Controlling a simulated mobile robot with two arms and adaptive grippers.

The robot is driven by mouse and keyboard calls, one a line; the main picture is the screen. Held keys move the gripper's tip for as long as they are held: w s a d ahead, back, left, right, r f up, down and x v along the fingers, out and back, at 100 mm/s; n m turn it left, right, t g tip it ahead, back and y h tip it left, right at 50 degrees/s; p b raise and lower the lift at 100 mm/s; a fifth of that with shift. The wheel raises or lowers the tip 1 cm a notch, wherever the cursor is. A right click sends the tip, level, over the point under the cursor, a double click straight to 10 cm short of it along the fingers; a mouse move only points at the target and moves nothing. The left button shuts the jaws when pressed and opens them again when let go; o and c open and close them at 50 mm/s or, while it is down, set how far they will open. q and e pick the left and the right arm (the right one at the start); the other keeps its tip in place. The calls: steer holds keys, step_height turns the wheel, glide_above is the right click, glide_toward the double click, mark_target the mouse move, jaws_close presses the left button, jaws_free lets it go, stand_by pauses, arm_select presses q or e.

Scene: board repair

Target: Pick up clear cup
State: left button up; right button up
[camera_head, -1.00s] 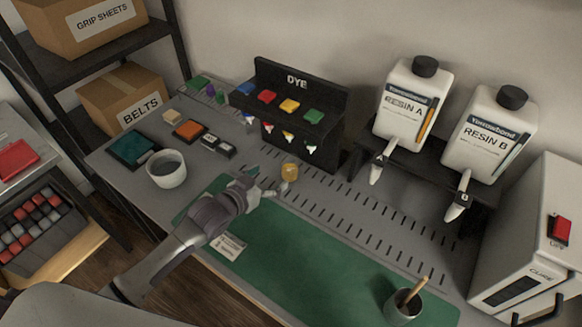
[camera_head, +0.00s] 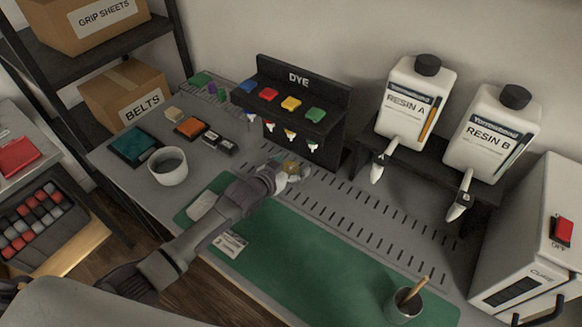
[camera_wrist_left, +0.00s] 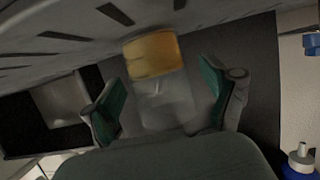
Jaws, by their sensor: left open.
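The clear cup (camera_head: 292,167) with amber contents stands on the slotted grey bench top, beyond the green mat. In the head view my left gripper (camera_head: 283,172) is right at it and hides part of it. In the left wrist view the clear cup (camera_wrist_left: 165,100) lies between the two green-padded fingers of my left gripper (camera_wrist_left: 165,108), its amber part farther from the palm. The fingers are open, with a visible gap on each side of the cup. My right gripper is not in view.
The dye rack (camera_head: 290,115) stands just behind the cup. Resin A (camera_head: 408,105) and Resin B (camera_head: 490,135) bottles are to its right. A white cup (camera_head: 168,168) stands left, and a cup with a stick (camera_head: 405,303) stands at front right. The green mat (camera_head: 320,260) is mostly bare.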

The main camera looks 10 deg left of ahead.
arm_select(q)
steer(key=c, duration=1.3)
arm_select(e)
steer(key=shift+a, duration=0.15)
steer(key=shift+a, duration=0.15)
arm_select(q)
steer(key=shift+r, duration=0.1)
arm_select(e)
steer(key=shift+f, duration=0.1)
arm_select(q)
steer(key=shift+s+a+r, duration=0.1)
steer(key=shift+r, duration=0.05)
step_height(320, 180, up, 2)
step_height(320, 180, up, 5)
steer(key=s+a+b, duration=0.1)
steer(key=s+a, duration=0.2)
steer(key=s, duration=0.6)
steer(key=s+a+b, duration=0.1)
steer(key=s+a, duration=0.3)
steer(key=s, duration=0.5)
steer(key=shift+a+f, duration=0.2)
steer(key=shift+f, duration=0.05)
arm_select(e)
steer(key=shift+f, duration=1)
